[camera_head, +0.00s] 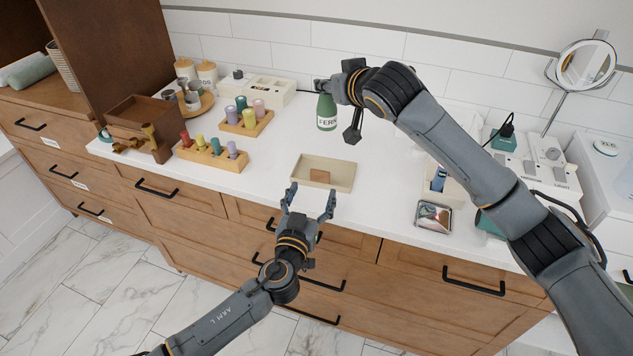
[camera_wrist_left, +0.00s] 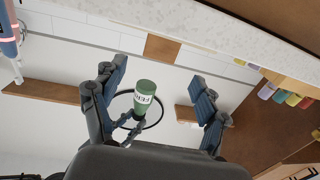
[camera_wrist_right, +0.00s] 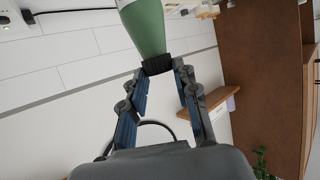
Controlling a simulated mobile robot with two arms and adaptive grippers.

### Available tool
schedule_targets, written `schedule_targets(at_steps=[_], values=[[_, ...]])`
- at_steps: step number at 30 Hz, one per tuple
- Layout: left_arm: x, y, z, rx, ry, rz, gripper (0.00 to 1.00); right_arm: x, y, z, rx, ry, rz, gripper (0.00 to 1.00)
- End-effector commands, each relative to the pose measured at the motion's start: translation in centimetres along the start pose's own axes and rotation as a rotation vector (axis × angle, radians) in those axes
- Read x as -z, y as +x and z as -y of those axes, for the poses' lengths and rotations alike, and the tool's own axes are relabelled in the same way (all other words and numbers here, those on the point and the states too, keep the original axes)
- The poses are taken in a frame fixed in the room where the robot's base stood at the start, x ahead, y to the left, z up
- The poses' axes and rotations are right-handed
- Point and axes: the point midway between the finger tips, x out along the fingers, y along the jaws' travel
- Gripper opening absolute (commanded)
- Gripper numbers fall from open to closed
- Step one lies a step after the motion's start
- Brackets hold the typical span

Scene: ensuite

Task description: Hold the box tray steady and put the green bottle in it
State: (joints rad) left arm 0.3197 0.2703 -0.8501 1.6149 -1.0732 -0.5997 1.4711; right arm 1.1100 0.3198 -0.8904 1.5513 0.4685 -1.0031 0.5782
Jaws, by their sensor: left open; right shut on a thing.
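The beige box tray (camera_head: 342,183) lies on the white counter near its front edge, with a small brown square inside. My left gripper (camera_head: 309,203) is open and empty just in front of the tray, its fingers spread toward the tray's front side. The green bottle (camera_head: 326,113) has a white label and is behind the tray in the head view. My right gripper (camera_wrist_right: 157,72) is shut on the bottle's dark cap. The bottle (camera_wrist_right: 145,24) also shows in the right wrist view, and in the left wrist view (camera_wrist_left: 142,93) between my left fingers.
Wooden racks with coloured pegs (camera_head: 212,154) stand left of the tray, near a brown wooden box (camera_head: 139,114). A small framed item (camera_head: 433,217) and a switch panel (camera_head: 545,160) are at the right. The counter around the tray is mostly clear.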

Motion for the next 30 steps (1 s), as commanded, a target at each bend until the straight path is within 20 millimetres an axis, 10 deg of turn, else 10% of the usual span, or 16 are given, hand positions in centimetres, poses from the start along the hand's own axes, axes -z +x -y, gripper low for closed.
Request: schedule_targets(at_steps=[9, 21, 30], values=[[0.0, 4.5, -0.1, -0.001, 0.001, 0.001, 0.74, 0.1, -0.1, 0.0, 0.001, 0.000, -0.003, 0.00], [-0.1, 5.2, -0.1, -0.001, 0.000, 0.001, 0.74, 0.1, -0.1, 0.0, 0.001, 0.000, -0.003, 0.00], [-0.1, 5.2, 0.0, -0.001, 0.000, 0.002, 0.14, 0.1, -0.1, 0.0, 0.001, 0.000, -0.003, 0.00]])
